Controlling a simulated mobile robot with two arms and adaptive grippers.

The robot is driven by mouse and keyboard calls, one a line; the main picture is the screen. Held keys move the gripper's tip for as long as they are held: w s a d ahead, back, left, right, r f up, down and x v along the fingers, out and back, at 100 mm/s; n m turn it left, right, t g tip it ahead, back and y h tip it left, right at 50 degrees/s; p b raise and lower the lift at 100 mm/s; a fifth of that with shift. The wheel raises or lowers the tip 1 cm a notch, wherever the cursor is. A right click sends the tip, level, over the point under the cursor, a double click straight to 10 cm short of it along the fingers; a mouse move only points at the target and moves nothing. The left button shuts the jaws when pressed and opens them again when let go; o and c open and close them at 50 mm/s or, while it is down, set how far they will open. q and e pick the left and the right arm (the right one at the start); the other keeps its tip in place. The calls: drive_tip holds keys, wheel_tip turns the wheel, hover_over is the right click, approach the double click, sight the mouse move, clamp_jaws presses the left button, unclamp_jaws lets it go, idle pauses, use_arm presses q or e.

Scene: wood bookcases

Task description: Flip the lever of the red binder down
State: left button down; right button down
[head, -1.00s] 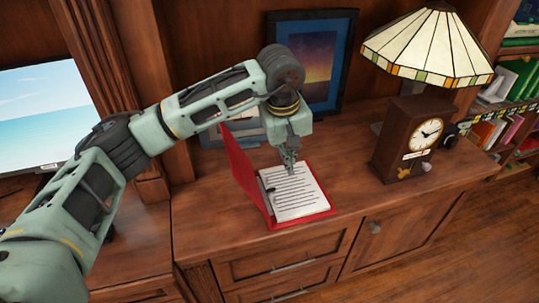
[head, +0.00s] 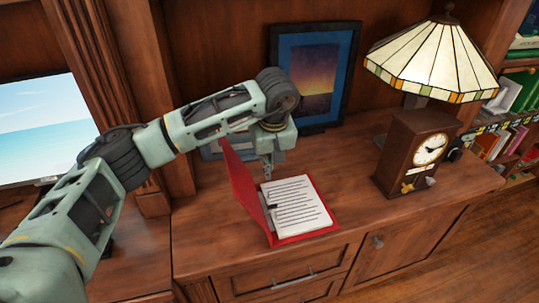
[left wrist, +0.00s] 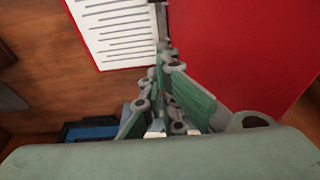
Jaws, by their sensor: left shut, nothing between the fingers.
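The red binder (head: 243,187) lies open on the wooden cabinet top, its left cover raised and tilted. A stack of lined white paper (head: 298,203) lies on its right side. A small dark part, possibly the lever, shows near the spine (head: 271,207); its position is unclear. My left gripper (head: 267,173) points down at the binder's far end, beside the raised cover. In the left wrist view its fingers (left wrist: 166,52) are together and empty, between the paper (left wrist: 115,30) and red cover (left wrist: 240,45). Contact cannot be told. My right gripper is not in view.
A framed picture (head: 316,75) stands behind my arm, against the back panel. A brown clock (head: 412,150) and a stained-glass lamp (head: 432,60) stand to the right. A screen (head: 42,130) is at the left. The cabinet top between binder and clock is clear.

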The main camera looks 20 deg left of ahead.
use_arm(q)
wheel_tip(320, 180, down, 6)
drive_tip(key=s+d+p, duration=0.1)
drive_tip(key=s+p, duration=0.1)
drive_tip(key=shift+d+f, duration=0.2)
drive_tip(key=shift+f, duration=0.05)
